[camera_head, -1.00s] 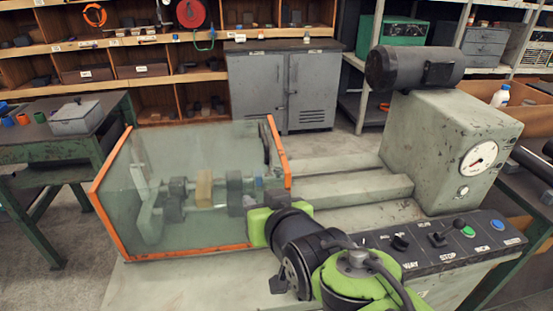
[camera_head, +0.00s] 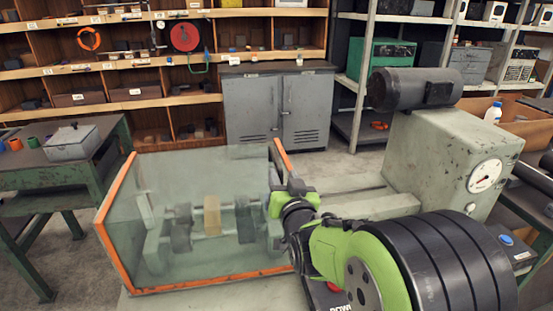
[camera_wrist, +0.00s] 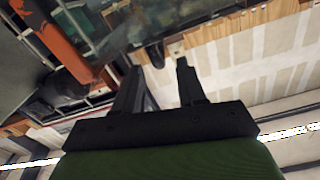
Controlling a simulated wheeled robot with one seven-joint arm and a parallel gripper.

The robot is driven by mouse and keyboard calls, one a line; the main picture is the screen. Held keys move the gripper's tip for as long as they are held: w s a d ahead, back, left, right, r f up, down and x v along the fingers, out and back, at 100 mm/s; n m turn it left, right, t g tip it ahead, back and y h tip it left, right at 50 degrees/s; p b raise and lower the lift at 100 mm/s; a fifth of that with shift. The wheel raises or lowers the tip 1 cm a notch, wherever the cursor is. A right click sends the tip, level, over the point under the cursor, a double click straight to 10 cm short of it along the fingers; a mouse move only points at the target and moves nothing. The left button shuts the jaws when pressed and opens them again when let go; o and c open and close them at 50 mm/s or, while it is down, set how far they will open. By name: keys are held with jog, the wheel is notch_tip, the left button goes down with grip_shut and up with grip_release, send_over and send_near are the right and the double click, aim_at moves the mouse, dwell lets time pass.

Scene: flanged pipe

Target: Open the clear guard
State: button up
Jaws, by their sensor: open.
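The clear guard (camera_head: 190,168) is a box of see-through panels with orange edging, standing over the machine bed at left centre. It covers the shafts and flanges inside. Its orange frame (camera_wrist: 62,42) shows at the upper left of the wrist view. My gripper (camera_head: 293,183) is at the guard's right end, close to the orange edge; touching or apart cannot be told. In the wrist view my gripper (camera_wrist: 157,66) has its two fingers apart with an empty gap. A small dark part (camera_wrist: 155,53), perhaps a handle, shows beyond the fingertips. The guard's handle is not clear in the head view.
The grey machine housing (camera_head: 440,150) with a gauge and a dark motor (camera_head: 415,88) stands to the right. A green workbench (camera_head: 40,180) is at left. A grey cabinet (camera_head: 278,105) and wooden shelves stand behind. Open floor lies between.

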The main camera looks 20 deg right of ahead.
aim_at(281, 172)
jog(key=x, duration=0.6)
jog(key=shift+a, duration=0.1)
grip_shut()
